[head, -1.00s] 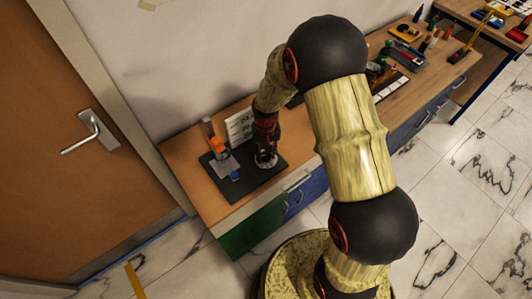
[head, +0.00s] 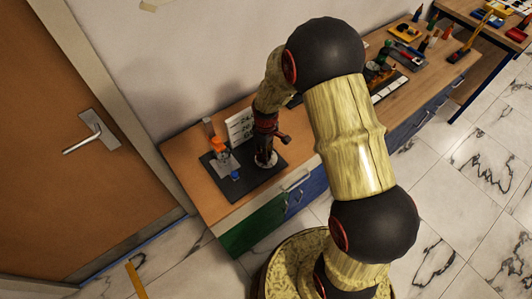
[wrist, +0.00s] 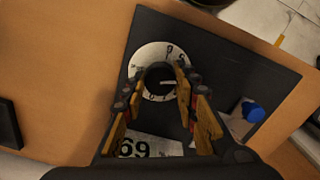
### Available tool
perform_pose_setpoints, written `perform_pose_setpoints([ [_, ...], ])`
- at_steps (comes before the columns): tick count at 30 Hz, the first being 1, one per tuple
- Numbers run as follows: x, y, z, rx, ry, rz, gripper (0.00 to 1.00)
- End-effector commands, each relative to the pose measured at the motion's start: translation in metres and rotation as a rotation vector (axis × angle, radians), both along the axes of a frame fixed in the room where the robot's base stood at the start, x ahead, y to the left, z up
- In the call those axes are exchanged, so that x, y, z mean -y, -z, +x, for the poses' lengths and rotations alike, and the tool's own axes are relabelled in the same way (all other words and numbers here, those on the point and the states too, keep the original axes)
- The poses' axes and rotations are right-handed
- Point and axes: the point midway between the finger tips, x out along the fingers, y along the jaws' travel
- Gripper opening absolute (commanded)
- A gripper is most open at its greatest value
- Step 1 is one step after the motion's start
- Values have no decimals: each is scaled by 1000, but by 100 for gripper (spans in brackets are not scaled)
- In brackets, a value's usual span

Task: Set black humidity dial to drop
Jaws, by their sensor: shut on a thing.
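The black dial (wrist: 158,73) stands on a round white scale plate (wrist: 143,56) in the wrist view, with a pale pointer mark facing right. Marks around the scale are partly hidden by my fingers, and I cannot read which one the pointer faces. My gripper (wrist: 160,84) has its yellow-and-red fingers on either side of the dial, shut on it. In the head view, my gripper (head: 265,145) points down over the scale plate (head: 266,159), and it hides the dial there.
The dark board (wrist: 235,62) also bears a blue knob (wrist: 253,111) and a white card with figures (wrist: 150,148). In the head view, an orange-topped object (head: 218,146) and a white sign (head: 240,127) stand left of my gripper. Tools lie farther right along the bench.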

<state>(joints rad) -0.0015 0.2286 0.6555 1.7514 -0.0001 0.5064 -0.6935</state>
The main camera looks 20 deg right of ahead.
Motion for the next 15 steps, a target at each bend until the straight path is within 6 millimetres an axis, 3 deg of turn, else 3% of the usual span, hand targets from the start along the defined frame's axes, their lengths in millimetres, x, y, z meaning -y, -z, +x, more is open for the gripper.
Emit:
perform_pose_setpoints([
  [15, 0, -1, 1, 3, -142, 0, 4],
])
